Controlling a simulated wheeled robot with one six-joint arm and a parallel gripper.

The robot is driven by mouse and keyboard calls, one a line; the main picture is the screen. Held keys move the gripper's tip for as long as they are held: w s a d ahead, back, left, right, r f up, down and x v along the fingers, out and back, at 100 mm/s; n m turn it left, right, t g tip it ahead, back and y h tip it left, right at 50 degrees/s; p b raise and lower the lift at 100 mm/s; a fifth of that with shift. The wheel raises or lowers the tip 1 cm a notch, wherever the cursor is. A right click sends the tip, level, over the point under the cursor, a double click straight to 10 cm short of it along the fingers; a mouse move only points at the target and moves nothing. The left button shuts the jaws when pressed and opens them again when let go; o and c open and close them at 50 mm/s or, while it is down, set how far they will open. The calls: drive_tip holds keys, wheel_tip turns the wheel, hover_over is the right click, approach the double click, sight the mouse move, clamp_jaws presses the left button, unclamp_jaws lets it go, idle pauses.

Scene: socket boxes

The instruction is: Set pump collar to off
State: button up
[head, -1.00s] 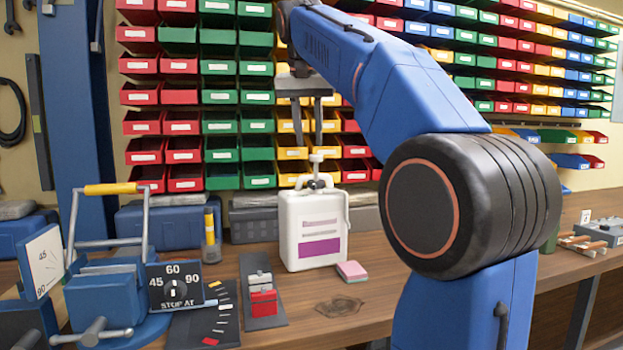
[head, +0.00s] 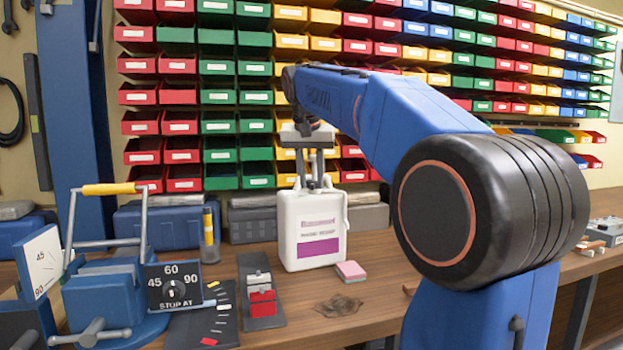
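A white bottle (head: 313,220) with a purple label band stands upright on the wooden bench. Its pump top and collar are mostly hidden by my gripper (head: 312,185). My gripper points straight down over the bottle, with its two fingers reaching to the bottle's neck, one on each side of the pump. A gap shows between the fingers higher up. I cannot tell whether the fingertips touch the collar or are closed on it. Any marking on the collar is not visible.
Colored bins (head: 238,124) fill the wall behind.

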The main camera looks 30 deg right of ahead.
clamp_jaws()
